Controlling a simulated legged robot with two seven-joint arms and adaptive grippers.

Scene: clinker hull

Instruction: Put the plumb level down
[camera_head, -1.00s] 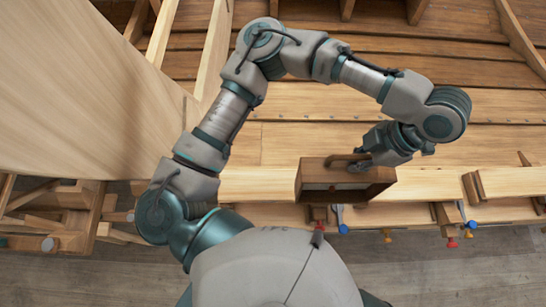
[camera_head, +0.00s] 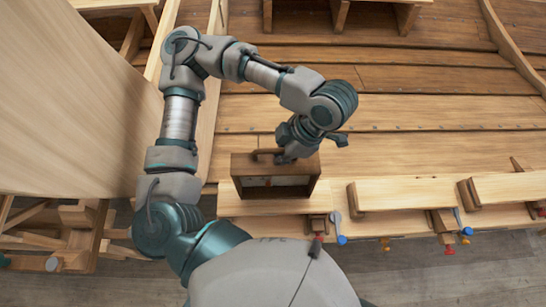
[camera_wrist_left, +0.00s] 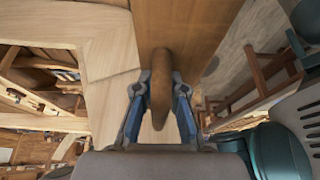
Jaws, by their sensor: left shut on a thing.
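The plumb level (camera_head: 244,166) looks like a brown wooden box-like frame with an open front, a pale inside and a handle on top. My left gripper (camera_head: 281,157) is shut on that handle from above. In the left wrist view, the two fingers of the left gripper (camera_wrist_left: 161,80) stand on either side of the rounded brown handle of the plumb level (camera_wrist_left: 162,60). The plumb level is upright over a light plank; I cannot tell whether it touches it. My right gripper is not in view.
A light plank (camera_head: 400,191) continues to the right of the level. Clamps with red (camera_head: 316,246) and blue (camera_head: 341,240) ends hang at the near edge. A large pale panel (camera_head: 70,100) stands at the left. The planking (camera_head: 430,150) beyond is mostly clear.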

